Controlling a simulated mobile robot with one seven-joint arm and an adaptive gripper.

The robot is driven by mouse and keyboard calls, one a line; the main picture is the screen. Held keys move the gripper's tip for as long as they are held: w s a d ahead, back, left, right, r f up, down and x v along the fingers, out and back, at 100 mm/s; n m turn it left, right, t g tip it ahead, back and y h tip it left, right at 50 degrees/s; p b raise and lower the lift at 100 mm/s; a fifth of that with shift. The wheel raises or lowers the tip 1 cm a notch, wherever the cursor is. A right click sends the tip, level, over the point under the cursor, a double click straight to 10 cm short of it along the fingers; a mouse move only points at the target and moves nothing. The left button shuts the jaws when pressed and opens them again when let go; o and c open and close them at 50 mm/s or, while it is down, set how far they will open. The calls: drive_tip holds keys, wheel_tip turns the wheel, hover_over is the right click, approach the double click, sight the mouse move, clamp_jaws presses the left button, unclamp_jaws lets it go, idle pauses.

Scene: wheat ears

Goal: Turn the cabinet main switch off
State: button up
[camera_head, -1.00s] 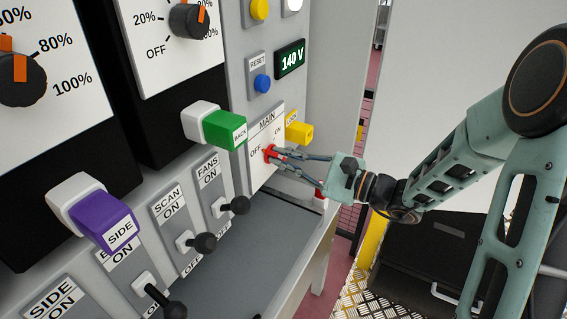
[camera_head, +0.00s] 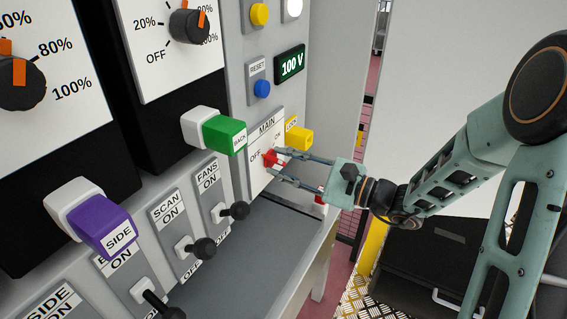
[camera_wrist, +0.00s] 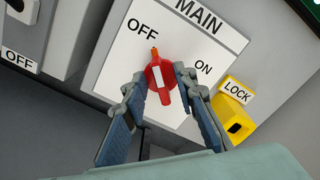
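The red main switch (camera_head: 269,158) sits on a white MAIN plate (camera_head: 258,178) on the cabinet front. In the wrist view the red knob (camera_wrist: 158,82) has its orange tip pointing up toward the OFF label, away from ON. My gripper (camera_head: 275,162) is at the switch from the right. Its two fingers are spread, one on each side of the knob. In the wrist view a gap shows between the knob and the fingers, and nothing is held.
A yellow LOCK block (camera_head: 298,138) sits just right of the plate. A green BACK block (camera_head: 224,135) sticks out at the left. The display (camera_head: 290,63) reads 100 V, above a blue RESET button (camera_head: 262,88). Black-knobbed levers (camera_head: 235,210) stand out lower left.

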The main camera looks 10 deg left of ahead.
drive_tip(key=v, duration=1.2)
